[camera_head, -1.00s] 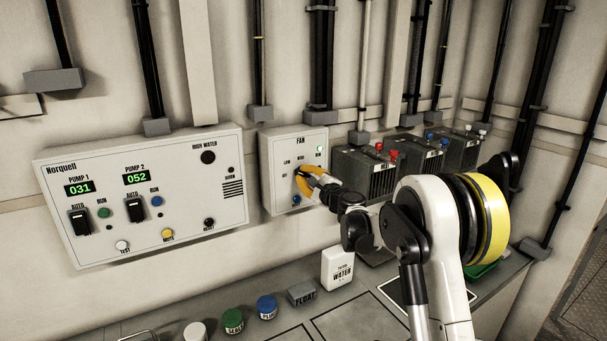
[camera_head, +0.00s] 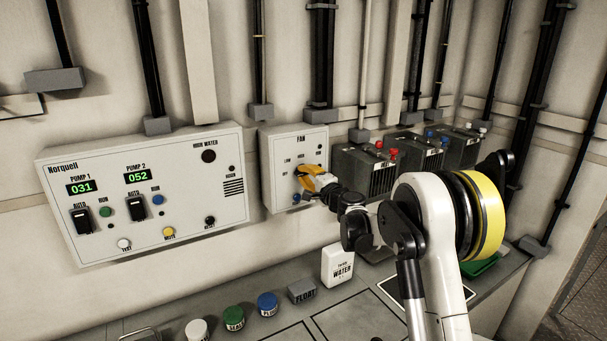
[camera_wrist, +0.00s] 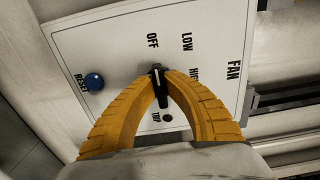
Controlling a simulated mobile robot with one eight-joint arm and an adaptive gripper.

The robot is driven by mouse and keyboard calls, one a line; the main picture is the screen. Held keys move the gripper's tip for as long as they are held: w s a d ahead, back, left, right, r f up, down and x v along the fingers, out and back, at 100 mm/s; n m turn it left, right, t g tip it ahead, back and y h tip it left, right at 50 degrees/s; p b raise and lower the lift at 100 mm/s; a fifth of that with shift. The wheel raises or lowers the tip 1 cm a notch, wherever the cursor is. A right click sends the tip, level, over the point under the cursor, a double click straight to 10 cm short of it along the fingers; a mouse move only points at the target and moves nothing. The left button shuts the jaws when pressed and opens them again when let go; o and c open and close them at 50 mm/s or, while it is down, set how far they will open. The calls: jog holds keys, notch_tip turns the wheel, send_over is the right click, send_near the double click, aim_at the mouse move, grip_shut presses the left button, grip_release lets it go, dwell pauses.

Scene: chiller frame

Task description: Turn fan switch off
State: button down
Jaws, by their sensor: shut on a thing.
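The white FAN box (camera_head: 282,142) hangs on the wall in the head view. My gripper (camera_head: 303,182) is at its front, with its yellow fingers shut on the black fan switch knob. In the wrist view the gripper (camera_wrist: 160,82) has its two fingertips on either side of the knob (camera_wrist: 157,72). The knob's light mark appears to point toward the OFF label (camera_wrist: 152,40). LOW and HIGH labels lie to the right of it there. Part of the panel is hidden behind the fingers.
A blue reset button (camera_wrist: 94,82) lies beside the fingers, also seen below them in the head view (camera_head: 296,198). The Norquell pump panel (camera_head: 145,215) is to the left. Grey boxes with coloured terminals (camera_head: 370,170) stand to the right. A worktop with several labelled blocks lies below.

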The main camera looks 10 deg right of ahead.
dwell(0.3)
jog(key=c, duration=1.5)
grip_release()
jog(key=v, duration=1.2)
jog(key=shift+r, duration=0.1)
